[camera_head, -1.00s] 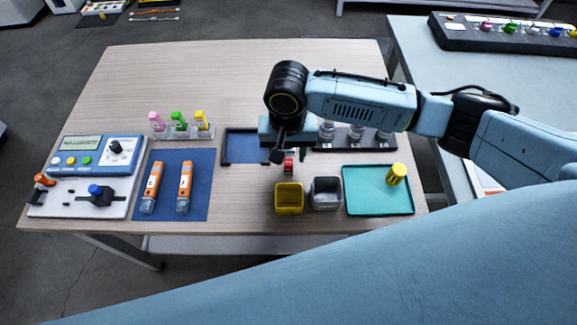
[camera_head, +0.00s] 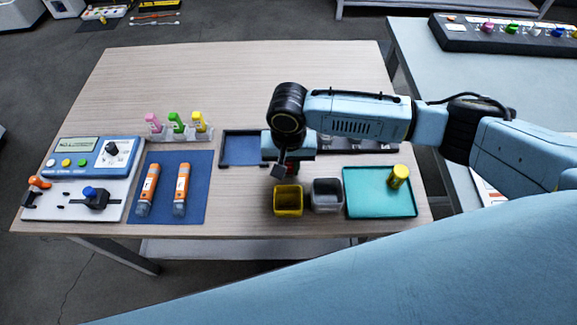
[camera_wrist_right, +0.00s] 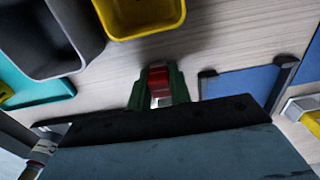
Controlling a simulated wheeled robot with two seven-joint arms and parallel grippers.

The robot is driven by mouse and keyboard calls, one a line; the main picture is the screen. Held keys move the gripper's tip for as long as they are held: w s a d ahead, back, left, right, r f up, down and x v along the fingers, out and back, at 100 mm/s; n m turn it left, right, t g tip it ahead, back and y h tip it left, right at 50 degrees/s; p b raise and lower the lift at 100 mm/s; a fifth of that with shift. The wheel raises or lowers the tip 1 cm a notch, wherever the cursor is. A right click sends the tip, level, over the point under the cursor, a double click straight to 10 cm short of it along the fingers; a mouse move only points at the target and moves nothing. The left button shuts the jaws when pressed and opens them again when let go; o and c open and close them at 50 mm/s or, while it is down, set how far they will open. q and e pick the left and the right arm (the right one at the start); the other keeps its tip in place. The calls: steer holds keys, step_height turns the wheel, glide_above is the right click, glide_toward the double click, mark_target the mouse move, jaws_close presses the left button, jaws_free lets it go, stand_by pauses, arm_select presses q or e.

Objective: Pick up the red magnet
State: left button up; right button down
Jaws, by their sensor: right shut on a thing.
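The red magnet (camera_wrist_right: 159,82) sits between the green fingers of my right gripper (camera_wrist_right: 160,92) in the right wrist view. The fingers are shut on its sides. In the head view my right gripper (camera_head: 284,170) points down just behind the yellow bin (camera_head: 288,204). The magnet is mostly hidden there by the gripper. I cannot tell whether the magnet still touches the table. My left gripper is not in view.
A grey bin (camera_head: 327,196) and a teal tray (camera_head: 405,207) with a yellow cylinder (camera_head: 398,176) stand right of the yellow bin. A blue-floored dark tray (camera_head: 240,149) is behind left. Two orange tubes (camera_head: 181,185) lie on a blue mat (camera_head: 164,213). The table's back left is clear.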

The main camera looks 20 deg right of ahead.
mark_target(287, 163)
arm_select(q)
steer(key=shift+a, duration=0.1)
